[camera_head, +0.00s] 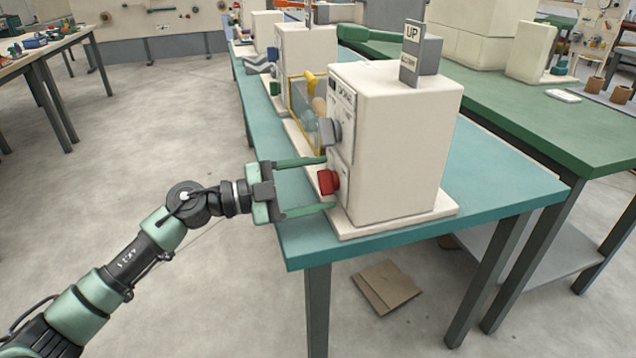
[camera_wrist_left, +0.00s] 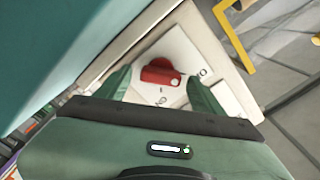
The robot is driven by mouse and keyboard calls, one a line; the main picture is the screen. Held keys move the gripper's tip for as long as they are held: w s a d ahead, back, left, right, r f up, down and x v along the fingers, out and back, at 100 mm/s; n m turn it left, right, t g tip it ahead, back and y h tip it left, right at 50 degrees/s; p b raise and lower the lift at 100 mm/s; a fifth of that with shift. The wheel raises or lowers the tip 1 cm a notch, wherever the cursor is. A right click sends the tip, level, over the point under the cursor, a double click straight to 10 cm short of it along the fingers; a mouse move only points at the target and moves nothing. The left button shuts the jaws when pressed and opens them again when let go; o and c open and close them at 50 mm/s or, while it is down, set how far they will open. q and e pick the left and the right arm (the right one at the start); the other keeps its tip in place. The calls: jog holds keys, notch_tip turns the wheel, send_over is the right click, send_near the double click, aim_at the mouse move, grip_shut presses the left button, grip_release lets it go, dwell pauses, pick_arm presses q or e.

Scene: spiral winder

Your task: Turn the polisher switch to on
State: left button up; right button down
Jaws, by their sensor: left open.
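The polisher (camera_head: 395,140) is a cream box on a pale base plate at the near end of the teal bench. Its red switch knob (camera_head: 327,182) sticks out low on the face turned to the left. The red knob also shows in the left wrist view (camera_wrist_left: 160,73), lying between the fingers, with small marks on the panel around it. My left gripper (camera_head: 330,184) is open, with one green finger on each side of the knob. I cannot tell whether either finger touches it. My right gripper is not in view.
A dark grey knob (camera_head: 330,134) sits above the red switch on the same face. A yellow-framed guard (camera_head: 300,100) and more cream machines stand farther along the teal bench (camera_head: 500,190). A green bench (camera_head: 560,135) is at right. A cardboard piece (camera_head: 386,287) lies on the floor.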

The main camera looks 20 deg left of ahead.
pick_arm(q)
jog(key=shift+w+d, duration=0.1)
jog(key=shift+d, duration=0.05)
jog(key=c, duration=1.4)
jog(key=shift+o, duration=0.2)
